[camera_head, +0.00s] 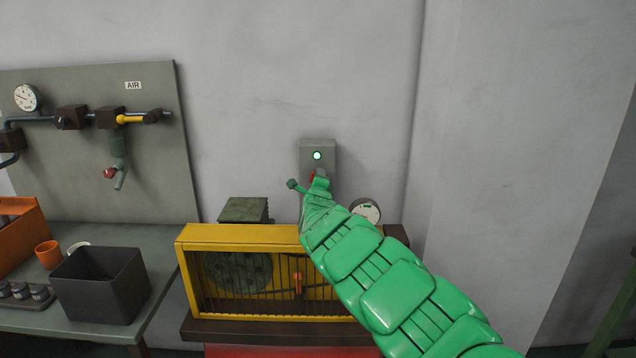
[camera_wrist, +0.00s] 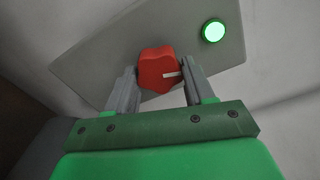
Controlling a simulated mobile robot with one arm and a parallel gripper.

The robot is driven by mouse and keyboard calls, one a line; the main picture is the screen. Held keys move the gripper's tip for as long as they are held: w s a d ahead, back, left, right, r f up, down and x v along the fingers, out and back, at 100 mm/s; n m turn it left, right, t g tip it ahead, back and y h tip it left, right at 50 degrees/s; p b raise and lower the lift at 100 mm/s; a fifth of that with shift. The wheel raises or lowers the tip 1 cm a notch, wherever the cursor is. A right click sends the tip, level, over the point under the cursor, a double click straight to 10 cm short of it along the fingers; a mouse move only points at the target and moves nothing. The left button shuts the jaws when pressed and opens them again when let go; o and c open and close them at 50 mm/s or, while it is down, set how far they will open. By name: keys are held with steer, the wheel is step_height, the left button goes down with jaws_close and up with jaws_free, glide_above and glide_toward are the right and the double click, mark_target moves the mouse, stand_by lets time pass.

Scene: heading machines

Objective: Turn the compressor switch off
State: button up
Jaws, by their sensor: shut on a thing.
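The compressor switch is a red rotary knob (camera_wrist: 158,70) with a white pointer mark, set on a grey switch box (camera_head: 318,148) on the wall. A round green lamp (camera_head: 317,155) glows on the box; in the wrist view the lit lamp (camera_wrist: 213,31) is up and right of the knob. My gripper (camera_wrist: 160,85) has its two grey fingers on either side of the knob, shut on it. In the head view the knob (camera_head: 312,176) is mostly hidden behind my green arm. In the wrist view the pointer mark lies roughly level, reaching toward the right finger.
Below the box stands a yellow-framed compressor guard (camera_head: 240,234) with bars and a small orange handle. A pressure gauge (camera_head: 366,210) is behind my arm. At left are an air panel (camera_head: 160,170) with pipes, a dark bin (camera_head: 100,290) and an orange cup (camera_head: 48,254).

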steer(key=shift+a+n, duration=0.1)
steer(key=shift+n, duration=1.5)
steer(key=o, duration=1.1)
steer(key=shift+c, duration=0.2)
steer(key=shift+s, duration=0.1)
steer(key=s, duration=0.7)
steer(key=shift+s, duration=0.3)
